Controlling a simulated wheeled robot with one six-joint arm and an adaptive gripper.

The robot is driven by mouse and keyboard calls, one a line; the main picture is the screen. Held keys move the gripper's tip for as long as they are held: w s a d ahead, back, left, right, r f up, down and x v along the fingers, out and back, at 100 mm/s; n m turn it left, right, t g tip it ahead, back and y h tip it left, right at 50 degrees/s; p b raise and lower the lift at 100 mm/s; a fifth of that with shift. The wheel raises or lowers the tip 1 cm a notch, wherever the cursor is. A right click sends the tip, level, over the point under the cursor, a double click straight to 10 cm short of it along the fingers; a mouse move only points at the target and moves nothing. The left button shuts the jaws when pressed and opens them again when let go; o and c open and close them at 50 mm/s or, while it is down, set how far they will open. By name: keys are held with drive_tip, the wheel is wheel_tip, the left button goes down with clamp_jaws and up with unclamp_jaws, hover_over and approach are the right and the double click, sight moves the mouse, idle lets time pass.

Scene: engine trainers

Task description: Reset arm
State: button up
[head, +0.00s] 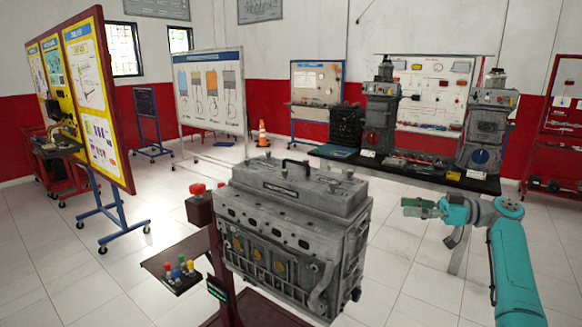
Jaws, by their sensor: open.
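My teal arm (515,265) comes in from the lower right of the head view and bends to the left at its elbow. My gripper (408,207) is at the end of it, pointing left. It is open, and it is small in the picture, so I see nothing between its fingers. It is in the air to the right of a grey engine block (290,235), apart from it.
The engine stands on a dark red stand (222,270). A side tray (165,262) holds several coloured knobs, near a red button box (199,205). A bench (430,178) with engine units stands behind my gripper. Display boards (208,90) line the left and back. Tiled floor is free at right.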

drive_tip(key=s+a+f+m+t+h, duration=0.2)
drive_tip(key=a+f+m+h, duration=0.15)
drive_tip(key=f, duration=1.15)
drive_tip(key=s+a+f+m+t+h, duration=0.1)
drive_tip(key=a+f+m+t+h, duration=0.25)
drive_tip(key=f, duration=1.15)
drive_tip(key=s+a+f+m+h, duration=0.2)
drive_tip(key=s+a+f+m, duration=0.15)
drive_tip(key=s+f, duration=0.65)
drive_tip(key=s+a+f+m+h, duration=0.2)
drive_tip(key=s+f+m, duration=0.2)
drive_tip(key=s+f, duration=0.65)
drive_tip(key=s+f+m+t+h, duration=0.15)
drive_tip(key=s+h, duration=0.35)
drive_tip(key=s, duration=1.7)
drive_tip(key=s+r+t, duration=0.1)
drive_tip(key=s+r, duration=0.8)
drive_tip(key=r, duration=0.3)
drive_tip(key=s+r+n+t+h, duration=0.1)
drive_tip(key=s+r+t, duration=0.1)
drive_tip(key=s+r, duration=0.8)
drive_tip(key=shift+r, duration=0.85)
